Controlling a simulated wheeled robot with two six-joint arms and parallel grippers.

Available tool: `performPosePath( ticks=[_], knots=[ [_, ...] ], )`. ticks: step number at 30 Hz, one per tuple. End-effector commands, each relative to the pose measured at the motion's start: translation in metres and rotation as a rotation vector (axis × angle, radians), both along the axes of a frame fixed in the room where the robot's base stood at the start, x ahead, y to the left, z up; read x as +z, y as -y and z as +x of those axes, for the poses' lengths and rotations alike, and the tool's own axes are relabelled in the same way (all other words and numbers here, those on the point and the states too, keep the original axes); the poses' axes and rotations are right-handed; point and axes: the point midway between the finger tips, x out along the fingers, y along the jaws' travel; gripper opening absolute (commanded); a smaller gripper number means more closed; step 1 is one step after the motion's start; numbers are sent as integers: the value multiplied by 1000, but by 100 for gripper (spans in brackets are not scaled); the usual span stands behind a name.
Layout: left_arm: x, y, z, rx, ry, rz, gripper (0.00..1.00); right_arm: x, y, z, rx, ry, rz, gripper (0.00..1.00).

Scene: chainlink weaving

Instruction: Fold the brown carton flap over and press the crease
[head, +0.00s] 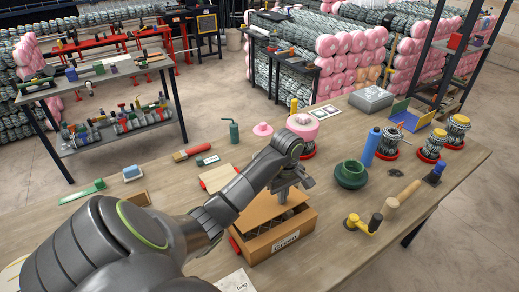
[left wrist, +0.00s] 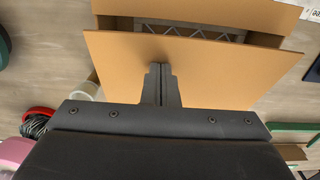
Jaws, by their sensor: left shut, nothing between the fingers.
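The brown carton (head: 286,239) stands on the wooden table in front of me, with a printed label on its near side. Its flap (head: 262,211) is raised at a slant along the far side of the opening. In the left wrist view the flap (left wrist: 225,68) is a broad brown panel, with grey wire mesh (left wrist: 190,33) showing in the carton beyond it. My left gripper (head: 283,198) points down at the flap, shut and empty. In the left wrist view its closed fingertips (left wrist: 160,68) overlap the flap's face; I cannot tell whether they touch it. My right gripper is out of view.
A green bowl-like part (head: 351,174), a blue bottle (head: 372,147) and a wooden-handled mallet (head: 402,198) stand right of the carton. A pink roll (head: 303,125) sits behind my arm. A red-and-wood brush (head: 192,152) lies left.

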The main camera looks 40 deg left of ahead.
Motion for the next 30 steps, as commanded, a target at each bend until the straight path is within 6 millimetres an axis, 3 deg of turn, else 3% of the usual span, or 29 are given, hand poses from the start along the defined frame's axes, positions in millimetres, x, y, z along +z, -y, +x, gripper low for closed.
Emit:
performPosePath(
  ticks=[13, 23, 30],
  knots=[
    [-7, 3, -1, 0, 0, -1, 0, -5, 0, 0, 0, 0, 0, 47],
    [-27, 5, -1, -1, -1, -2, 0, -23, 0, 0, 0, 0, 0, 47],
    [-26, 6, -1, -1, -1, -2, 0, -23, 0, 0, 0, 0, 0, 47]
  ],
)
